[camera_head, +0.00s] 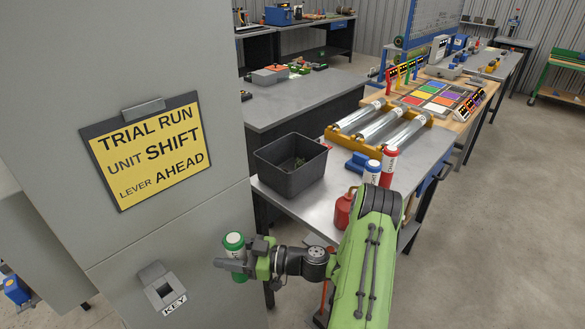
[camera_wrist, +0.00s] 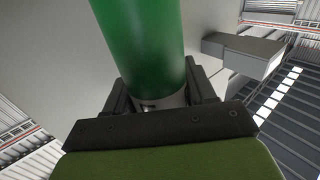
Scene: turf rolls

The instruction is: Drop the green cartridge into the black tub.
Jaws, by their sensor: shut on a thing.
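The black tub (camera_head: 290,185) stands on the grey table, above and to the right of my gripper in the head view. Some dark green thing lies inside the tub; most of its floor is hidden.
A grey cabinet (camera_head: 120,60) with a yellow sign (camera_head: 150,150) and a key box (camera_head: 162,288) fills the left. On the table (camera_head: 285,205), a red bottle (camera_head: 342,212), red and blue-capped cartridges (camera_head: 388,165) and a yellow roller rack (camera_head: 350,143) stand right of the tub.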

